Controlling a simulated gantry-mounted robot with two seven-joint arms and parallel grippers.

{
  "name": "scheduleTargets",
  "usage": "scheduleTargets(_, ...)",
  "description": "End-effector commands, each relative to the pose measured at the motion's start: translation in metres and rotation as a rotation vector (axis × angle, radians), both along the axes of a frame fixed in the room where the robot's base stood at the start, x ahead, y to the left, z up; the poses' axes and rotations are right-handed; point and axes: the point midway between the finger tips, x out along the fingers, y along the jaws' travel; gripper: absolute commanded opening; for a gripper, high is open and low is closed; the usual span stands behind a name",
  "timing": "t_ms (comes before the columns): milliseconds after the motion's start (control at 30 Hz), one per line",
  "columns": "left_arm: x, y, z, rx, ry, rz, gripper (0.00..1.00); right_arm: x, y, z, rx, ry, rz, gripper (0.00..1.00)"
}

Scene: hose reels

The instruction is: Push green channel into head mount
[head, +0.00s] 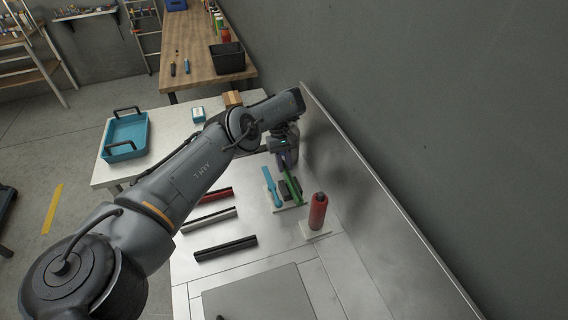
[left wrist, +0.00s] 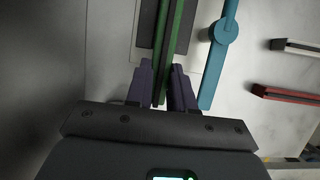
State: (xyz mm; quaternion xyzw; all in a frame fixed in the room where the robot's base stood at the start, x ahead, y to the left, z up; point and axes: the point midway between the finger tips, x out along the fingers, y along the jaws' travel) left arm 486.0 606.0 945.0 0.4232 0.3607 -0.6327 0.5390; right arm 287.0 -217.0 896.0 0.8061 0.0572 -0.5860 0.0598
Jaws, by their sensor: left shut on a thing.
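The green channel (head: 291,187) is a long narrow strip. It stands between the purple fingers of my left gripper (head: 286,161), which is shut on its end. In the left wrist view the green channel (left wrist: 176,40) runs up from between the fingertips (left wrist: 163,88), with a dark line along it. A dark block (left wrist: 147,28) on a pale plate (left wrist: 122,45) lies directly beside the channel. This block looks like the head mount; I cannot tell how far the channel sits in it. My right gripper is out of view.
A blue bar with a round knob (left wrist: 222,32) stands right of the channel in the wrist view. A red cylinder (head: 318,212) stands on a pale base nearby. Red (head: 216,195), grey (head: 209,220) and black (head: 225,248) bars lie on the table. A metal wall panel (head: 350,175) is close on the right.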

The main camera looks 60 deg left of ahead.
Motion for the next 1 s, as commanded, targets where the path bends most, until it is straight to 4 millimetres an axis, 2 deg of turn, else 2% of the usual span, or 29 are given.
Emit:
scheduleTargets(467,0.0,0.0,-0.001,0.0,0.0,0.0,0.0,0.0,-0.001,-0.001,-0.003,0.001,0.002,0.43)
scheduleTargets(1000,0.0,0.0,-0.011,0.0,0.0,0.0,0.0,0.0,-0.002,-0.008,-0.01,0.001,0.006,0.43)
